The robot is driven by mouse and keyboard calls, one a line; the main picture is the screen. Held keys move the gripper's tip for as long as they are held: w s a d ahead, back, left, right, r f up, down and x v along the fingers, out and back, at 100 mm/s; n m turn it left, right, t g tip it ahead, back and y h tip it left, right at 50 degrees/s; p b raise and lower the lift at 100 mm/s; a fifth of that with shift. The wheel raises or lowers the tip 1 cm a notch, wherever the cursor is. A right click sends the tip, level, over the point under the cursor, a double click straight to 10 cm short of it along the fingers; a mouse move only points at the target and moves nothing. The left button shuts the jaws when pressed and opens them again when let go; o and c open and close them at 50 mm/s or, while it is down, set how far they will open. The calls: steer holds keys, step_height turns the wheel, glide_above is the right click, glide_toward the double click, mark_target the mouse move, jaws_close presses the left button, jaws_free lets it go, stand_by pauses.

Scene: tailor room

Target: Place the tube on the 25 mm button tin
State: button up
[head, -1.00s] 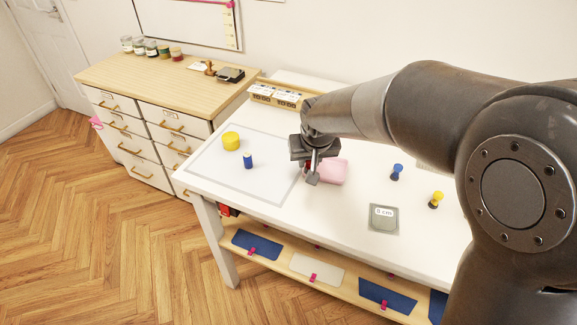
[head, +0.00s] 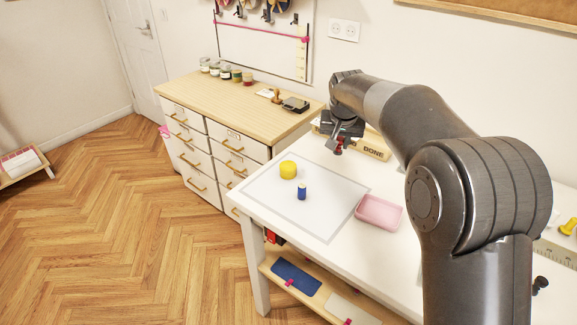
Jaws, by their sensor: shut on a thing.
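My gripper (head: 341,141) is raised over the back of the white table and points down. It is shut on a small dark red thing (head: 339,150), which may be the tube; the fingers hide most of it. A round yellow tin-like piece (head: 288,169) stands on the outlined mat, to the left of and nearer than my gripper. A small blue cylinder with a pale top (head: 302,192) stands upright just beside it. No 25 mm label is readable, so I cannot tell which thing is the button tin.
A pink tray (head: 379,212) sits at the mat's right edge. A long box marked BONE (head: 372,147) is at the table's back, close behind my gripper. Several jars (head: 226,72) and a dark stand (head: 295,104) are on the drawer cabinet (head: 245,95). The mat (head: 275,212) is mostly clear.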

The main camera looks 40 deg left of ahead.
steer(key=w+a, duration=0.1)
steer(key=a, duration=0.4)
glide_above(289, 162)
steer(key=s, duration=0.2)
steer(key=f, duration=0.6)
steer(key=shift+w+d+f, duration=0.25)
steer(key=shift+d+f, duration=0.05)
steer(key=shift+f, duration=2)
steer(key=shift+f, duration=0.1)
steer(key=o, duration=1)
steer(key=v, duration=1.2)
steer(key=shift+s, duration=0.1)
